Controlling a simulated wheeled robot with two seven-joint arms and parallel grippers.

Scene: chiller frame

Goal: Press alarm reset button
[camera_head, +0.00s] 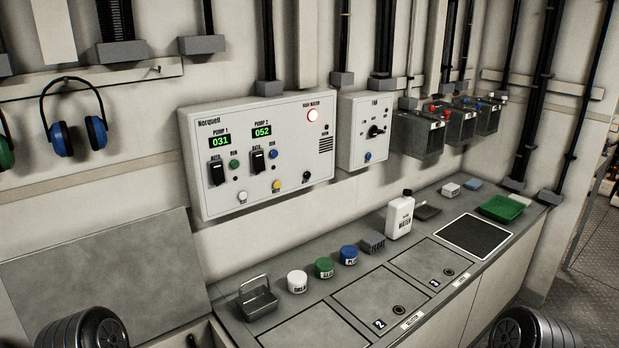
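The grey-white pump control panel (290,140) is on the wall left of centre. Its round "HIGH WATER" lamp (313,115) at the upper right glows white with a red rim. Along its lower edge are a white button (242,197), a yellow button (276,185) and a small black knob or button (306,176); their labels are too small to read. Green displays show 031 and 052, above black switches (217,172) and green and blue round lights or buttons. Only parts of my arms show at the bottom corners. Neither gripper is in view.
A smaller fan box (366,130) hangs right of the panel. The grey counter (330,255) below holds a metal holder (258,299), several lidded jars (297,282), a white bottle (400,216) and a green tray (502,208). Blue ear defenders (61,139) hang left. The space before the panel is clear.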

